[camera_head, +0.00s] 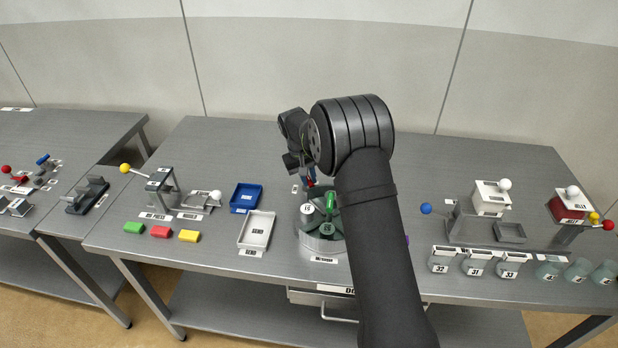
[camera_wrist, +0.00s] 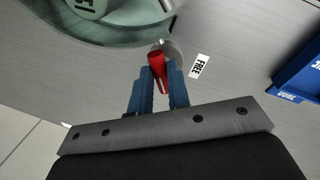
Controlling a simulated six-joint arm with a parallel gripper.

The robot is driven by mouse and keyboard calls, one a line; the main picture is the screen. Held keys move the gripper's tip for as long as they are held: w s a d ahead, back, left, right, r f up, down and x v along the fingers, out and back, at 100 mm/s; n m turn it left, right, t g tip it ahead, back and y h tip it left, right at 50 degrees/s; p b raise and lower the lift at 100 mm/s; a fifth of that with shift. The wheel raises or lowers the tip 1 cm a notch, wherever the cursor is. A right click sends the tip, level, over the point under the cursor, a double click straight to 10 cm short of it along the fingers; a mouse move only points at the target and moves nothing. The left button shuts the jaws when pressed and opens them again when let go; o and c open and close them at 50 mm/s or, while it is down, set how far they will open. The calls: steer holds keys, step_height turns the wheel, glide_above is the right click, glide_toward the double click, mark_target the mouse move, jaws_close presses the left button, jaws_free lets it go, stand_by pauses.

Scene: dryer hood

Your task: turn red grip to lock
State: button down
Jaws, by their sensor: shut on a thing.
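The red grip (camera_wrist: 157,66) shows in the wrist view between the two blue fingers of my gripper (camera_wrist: 160,80), which is shut on it. The grip sits beside a round grey-green dryer body (camera_wrist: 120,32). A white label reading "FREE" (camera_wrist: 199,66) lies on the table just right of the grip. In the head view my gripper (camera_head: 311,180) is behind the round unit (camera_head: 318,246), which has a green handle (camera_head: 330,201) on top. The grip is mostly hidden there, with only a trace of red at the fingers. No lock label is readable.
A blue tray (camera_head: 246,198) and a white tray (camera_head: 257,230) stand left of the unit. My arm covers the table right of the unit. The table behind is clear.

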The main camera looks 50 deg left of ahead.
steer(key=m, duration=0.2)
steer(key=m+h, duration=0.1)
steer(key=m, duration=0.2)
steer(key=shift+a+g, duration=0.2)
steer(key=shift+g, duration=0.1)
steer(key=shift+m, duration=0.4)
steer(key=c, duration=1.6)
jaws_free()
steer(key=shift+c, duration=0.2)
steer(key=shift+r, duration=0.1)
step_height(320, 180, up, 17)
steer(key=s+a, duration=0.2)
steer(key=shift+s+a, duration=0.2)
steer(key=shift+s, duration=0.05)
